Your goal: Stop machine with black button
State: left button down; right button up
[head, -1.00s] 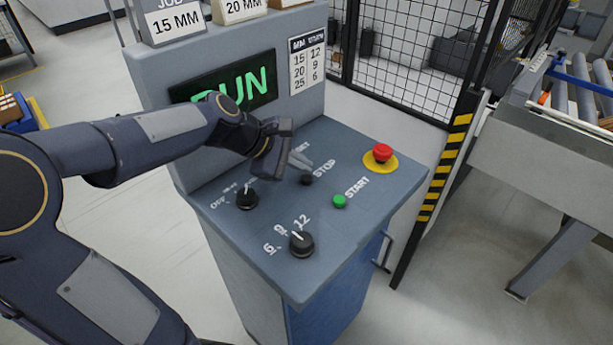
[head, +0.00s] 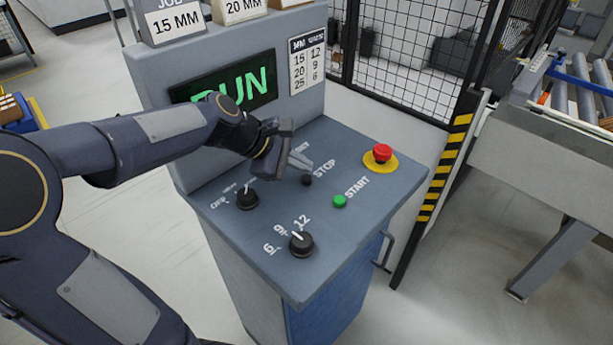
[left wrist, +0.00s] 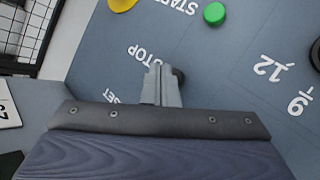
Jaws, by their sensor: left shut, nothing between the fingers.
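The black button (head: 306,180) sits beside the STOP label on the sloped grey control panel (head: 345,245). In the left wrist view the black button (left wrist: 179,76) shows only partly, behind my fingers. My left gripper (head: 303,163) is shut and empty. Its fingertips are just behind and above the black button in the head view; I cannot tell whether they touch it. The fingers also show in the left wrist view (left wrist: 161,84). The display (head: 240,82) shows green letters, partly covered by my arm, that read RUN. My right gripper is not in view.
A green START button (head: 340,201) is near the black one. A red mushroom button (head: 382,153) stands on a yellow disc at right. Two black knobs, one by OFF (head: 247,199) and one by 6, 9, 12 (head: 301,243), are nearer the front. A mesh fence (head: 410,60) stands behind.

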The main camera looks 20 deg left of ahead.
aim_at(301, 180)
pick_arm(q)
jog(key=shift+f, duration=0.45)
jog(key=shift+f+b, duration=0.5)
jog(key=shift+b, duration=0.05)
dwell(0.7)
jog(key=shift+r, duration=0.1)
jog(key=shift+r+p, duration=0.8)
jog(key=shift+p, duration=0.1)
notch_tip(301, 180, up, 5)
jog(key=p, duration=0.5)
jog(key=shift+r, duration=0.15)
